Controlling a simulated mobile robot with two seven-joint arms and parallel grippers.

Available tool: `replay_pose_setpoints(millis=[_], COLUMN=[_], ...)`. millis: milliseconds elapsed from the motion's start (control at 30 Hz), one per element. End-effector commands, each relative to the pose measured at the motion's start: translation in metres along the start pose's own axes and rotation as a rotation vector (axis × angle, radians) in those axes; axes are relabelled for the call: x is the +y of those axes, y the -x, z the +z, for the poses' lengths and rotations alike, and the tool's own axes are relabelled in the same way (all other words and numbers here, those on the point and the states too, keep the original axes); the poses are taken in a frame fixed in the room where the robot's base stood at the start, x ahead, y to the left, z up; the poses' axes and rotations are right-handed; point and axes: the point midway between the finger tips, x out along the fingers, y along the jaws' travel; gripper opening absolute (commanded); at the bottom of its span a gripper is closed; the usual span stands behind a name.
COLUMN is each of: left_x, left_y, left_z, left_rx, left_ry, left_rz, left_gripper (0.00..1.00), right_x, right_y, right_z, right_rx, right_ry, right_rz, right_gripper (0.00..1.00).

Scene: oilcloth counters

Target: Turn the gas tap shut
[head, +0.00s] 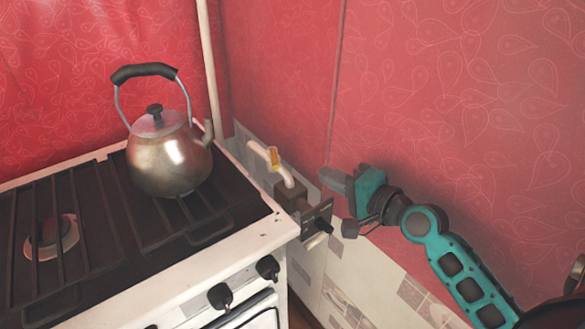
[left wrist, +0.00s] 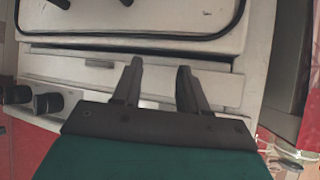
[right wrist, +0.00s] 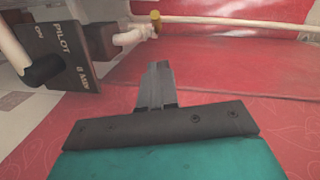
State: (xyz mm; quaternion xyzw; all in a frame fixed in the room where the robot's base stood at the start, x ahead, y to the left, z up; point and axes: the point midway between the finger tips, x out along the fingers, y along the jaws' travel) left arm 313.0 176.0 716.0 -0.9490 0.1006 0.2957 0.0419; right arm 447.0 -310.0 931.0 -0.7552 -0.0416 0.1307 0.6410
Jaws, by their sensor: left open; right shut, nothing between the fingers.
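A white gas pipe (head: 258,149) carries a small yellow piece (head: 273,158), which looks like the tap's handle, behind the stove's right corner. The yellow piece also shows at the top of the right wrist view (right wrist: 155,20). The pipe runs into a brown valve box (head: 291,195) with a dark plate (right wrist: 70,50) marked "PILOT" and "ON" and a black knob (right wrist: 42,70). My right gripper (head: 327,176) is shut and empty, right of the pipe and apart from it. My left gripper (left wrist: 160,68) is open and empty, facing the stove front; the head view does not show it.
The white stove (head: 170,290) fills the left, with black grates (head: 75,225) and front knobs (head: 220,296). A metal kettle (head: 168,160) stands on it near the pipe. Red patterned walls (head: 440,90) meet in the corner behind. A thin pipe (head: 212,70) rises there.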

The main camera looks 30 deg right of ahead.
Motion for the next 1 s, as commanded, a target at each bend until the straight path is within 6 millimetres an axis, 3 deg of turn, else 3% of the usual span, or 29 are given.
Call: replay_pose_setpoints(millis=[300,500,1000], left_x=[0.000,0.000,-0.002], left_y=[0.000,0.001,-0.001], left_z=[0.000,-0.003,-0.007], left_rx=[-0.001,-0.001,0.005], left_ry=[0.002,0.003,0.002], left_rz=[-0.001,-0.002,-0.005], left_gripper=[0.43,0.43,0.43], right_x=[-0.001,-0.001,0.001], right_y=[-0.055,-0.075,-0.083], right_z=[0.000,0.021,0.029], right_rx=[0.000,-0.001,0.000], right_ry=[-0.001,-0.002,0.001], right_rz=[-0.003,0.000,0.002], right_gripper=[0.00,0.00,0.00])
